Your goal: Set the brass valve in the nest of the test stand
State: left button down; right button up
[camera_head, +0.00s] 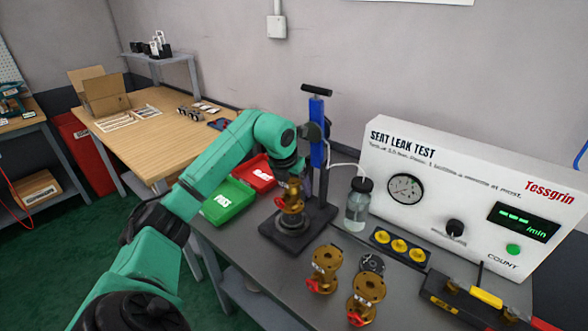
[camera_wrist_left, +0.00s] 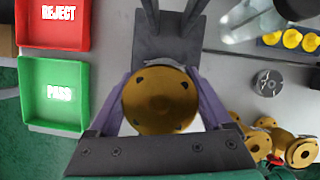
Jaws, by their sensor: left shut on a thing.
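My left gripper (camera_head: 289,180) reaches in from the left and is shut on a brass valve (camera_head: 292,200) with a red part on its front. The valve is upright over the round base of the test stand (camera_head: 325,205); I cannot tell whether it touches the nest. In the left wrist view, the valve's round flange (camera_wrist_left: 160,101) with bolt holes lies between the fingers of the left gripper (camera_wrist_left: 160,100) and hides the nest. The stand's blue column (camera_head: 317,130) with a black top handle rises behind. My right gripper is not in view.
Two more brass valves (camera_head: 325,268) (camera_head: 367,296) stand at the front. A green PASS tray (camera_head: 230,200) and red REJECT tray (camera_head: 254,174) lie left of the stand. A bottle (camera_head: 358,208), a holder with yellow caps (camera_head: 399,247) and the Tessgrin tester (camera_head: 465,190) are right.

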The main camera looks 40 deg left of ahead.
aim_at(294, 195)
pick_arm(q)
notch_tip(294, 195, down, 4)
jog(key=shift+r, duration=0.15)
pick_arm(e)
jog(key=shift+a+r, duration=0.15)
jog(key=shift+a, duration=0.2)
pick_arm(q)
grip_release()
jog(key=shift+d, duration=0.1)
jog(key=shift+s, duration=0.15)
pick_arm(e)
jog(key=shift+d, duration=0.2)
pick_arm(q)
jog(key=shift+r, duration=0.1)
jog(key=shift+s+r, duration=0.1)
jog(key=shift+r, duration=0.25)
jog(key=b+v, duration=0.1)
jog(key=v, duration=1)
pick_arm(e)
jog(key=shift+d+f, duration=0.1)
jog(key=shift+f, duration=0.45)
